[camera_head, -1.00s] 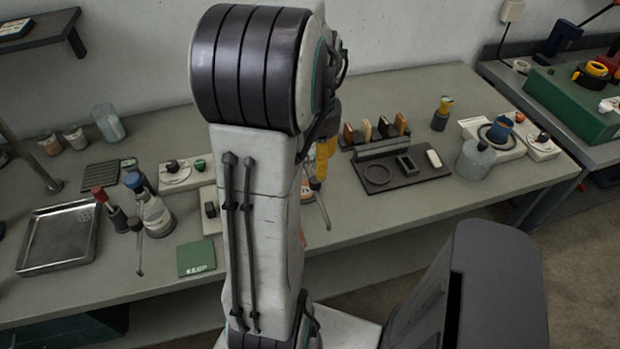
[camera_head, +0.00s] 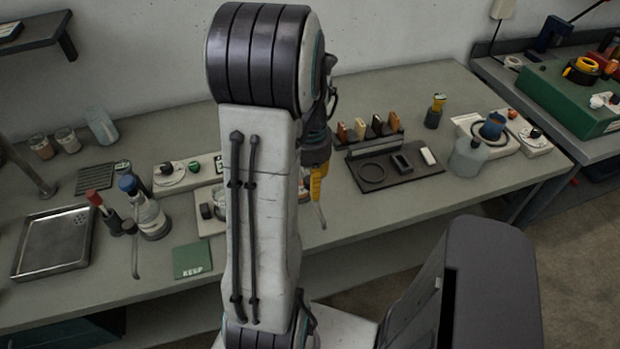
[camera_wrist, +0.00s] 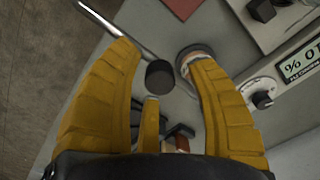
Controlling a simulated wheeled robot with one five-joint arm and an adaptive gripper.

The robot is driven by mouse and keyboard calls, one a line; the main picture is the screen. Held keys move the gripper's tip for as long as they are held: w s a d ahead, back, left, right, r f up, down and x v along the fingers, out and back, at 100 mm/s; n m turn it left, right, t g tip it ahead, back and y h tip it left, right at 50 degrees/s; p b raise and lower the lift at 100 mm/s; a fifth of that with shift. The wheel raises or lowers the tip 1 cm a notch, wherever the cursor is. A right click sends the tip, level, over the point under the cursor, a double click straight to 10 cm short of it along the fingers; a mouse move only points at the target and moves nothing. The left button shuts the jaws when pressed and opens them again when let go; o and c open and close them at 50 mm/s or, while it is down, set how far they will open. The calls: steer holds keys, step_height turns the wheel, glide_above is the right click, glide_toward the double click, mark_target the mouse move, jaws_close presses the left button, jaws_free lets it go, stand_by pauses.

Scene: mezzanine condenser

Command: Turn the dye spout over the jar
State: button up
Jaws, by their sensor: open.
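The dye spout appears to be the thin metal tube (camera_wrist: 112,25) joined to a dark round knob (camera_wrist: 160,74) in the wrist view. The tube points to the upper left, away from a small round jar (camera_wrist: 196,52). The jar is beside the knob, partly covered by the right finger. My gripper (camera_wrist: 165,57) is open, its yellow fingers on either side of the knob, with no clear contact. In the head view my gripper (camera_head: 318,183) shows low over the bench beside my arm. The tube's end (camera_head: 321,215) shows under it; my arm hides most of the jar.
A dark rack (camera_head: 395,165) stands to the right of my gripper on the bench (camera_head: 420,95). A green card (camera_head: 192,260), a flask (camera_head: 152,215) and a metal tray (camera_head: 35,255) are to the left. A grey bottle (camera_head: 467,158) stands at the right.

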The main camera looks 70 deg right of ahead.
jaws_close()
stand_by(0.3)
steer(key=w+d+m+b, duration=0.1)
steer(key=w+m+b, duration=0.1)
steer(key=w+m, duration=1.1)
steer(key=shift+d+m, duration=0.15)
steer(key=shift+m, duration=2.05)
steer(key=shift+w, duration=0.15)
